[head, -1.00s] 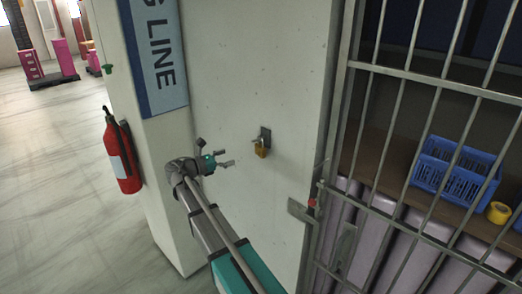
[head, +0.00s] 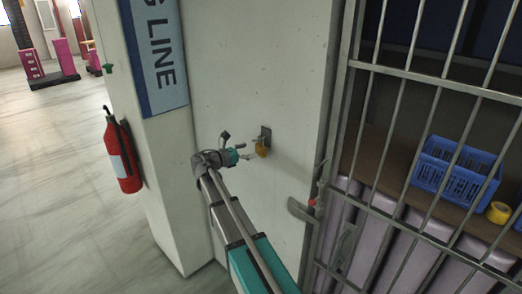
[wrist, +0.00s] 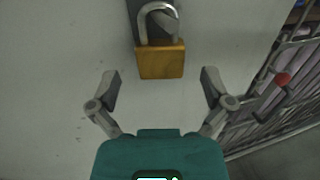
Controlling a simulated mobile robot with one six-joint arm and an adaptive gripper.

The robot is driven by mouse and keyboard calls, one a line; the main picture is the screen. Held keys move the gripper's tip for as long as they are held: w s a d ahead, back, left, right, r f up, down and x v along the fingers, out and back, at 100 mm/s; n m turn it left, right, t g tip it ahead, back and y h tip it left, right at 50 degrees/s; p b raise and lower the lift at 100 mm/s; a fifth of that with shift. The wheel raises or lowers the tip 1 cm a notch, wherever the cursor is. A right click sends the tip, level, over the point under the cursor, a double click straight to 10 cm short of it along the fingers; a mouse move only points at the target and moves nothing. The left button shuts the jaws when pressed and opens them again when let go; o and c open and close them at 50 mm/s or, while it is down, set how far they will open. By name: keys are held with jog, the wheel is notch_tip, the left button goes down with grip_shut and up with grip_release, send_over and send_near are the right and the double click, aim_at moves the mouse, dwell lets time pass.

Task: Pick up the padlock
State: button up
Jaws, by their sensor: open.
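The padlock (head: 262,149) has a brass body and a grey shackle. It hangs from a dark plate (head: 265,134) on the pale wall. In the wrist view the padlock (wrist: 160,60) is upright at the top middle, its shackle passing around a grey piece on the plate. My gripper (head: 250,150) is open and empty, close to the padlock on its left in the head view. In the wrist view my gripper's fingertips (wrist: 160,76) are spread to either side, near the level of the padlock's lower edge. The padlock does not appear to be held.
A barred metal gate (head: 400,130) stands to the right, with a latch (head: 301,209) at its edge. Behind it are a blue basket (head: 455,168) and yellow tape (head: 499,212) on a shelf. A red fire extinguisher (head: 122,155) hangs on the left. The wall around the padlock is clear.

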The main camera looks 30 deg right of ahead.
aim_at(267, 140)
jog(key=shift+w+d, duration=0.15)
jog(key=shift+d, duration=1.15)
jog(key=shift+w+d, duration=0.1)
jog(key=shift+d, duration=1.2)
jog(key=c, duration=1.2)
jog(key=shift+r, duration=0.15)
jog(key=shift+a+r+p, duration=0.1)
jog(key=shift+r+p, duration=0.75)
jog(key=shift+p, duration=0.15)
jog(key=s+a, duration=0.2)
jog(key=a, duration=0.3)
jog(key=s+a, duration=0.2)
jog(key=a, duration=0.4)
jog(key=s+a, duration=0.2)
jog(key=a, duration=0.3)
jog(key=shift+a+f, duration=0.2)
jog(key=shift+a, duration=0.2)
